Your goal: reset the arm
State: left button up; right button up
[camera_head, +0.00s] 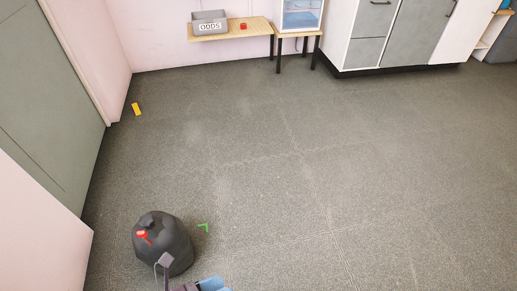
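A dark rounded object with a red part (160,245) stands on the floor at the lower left. No plates are visible.
The grey floor (330,170) is mostly clear. A yellow item (136,109) and a small green item (203,227) lie on it. A wooden shelf (232,33) holds a grey bin (210,16) and a red item (243,26). Cabinets (384,37) line the back right.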

pick_arm(q)
jog(key=s+a+r+n+t+y, duration=0.1)
jog(key=s+a+n+y, duration=0.4)
jog(key=n, duration=0.7)
jog(key=s+a+r+n+t+y, duration=0.15)
jog(key=a+n+y, duration=0.25)
jog(key=a+n, duration=0.55)
jog(key=s+a+n+y, duration=0.3)
jog(key=s+n+y, duration=0.1)
jog(key=n, duration=1)
notch_tip(320, 180, up, 10)
jog(key=n+t+p, duration=0.1)
jog(key=p, duration=1.4)
jog(key=shift+s+a+r+y, duration=0.15)
jog(key=shift+a+y, duration=0.25)
pick_arm(e)
notch_tip(320, 180, up, 10)
jog(key=d+m, duration=0.1)
jog(key=shift+s+d+r+m+t+h, duration=0.15)
jog(key=shift+s+m+t+h, duration=0.15)
jog(key=shift+s+m+t, duration=0.1)
pick_arm(q)
jog(key=shift+n, duration=0.25)
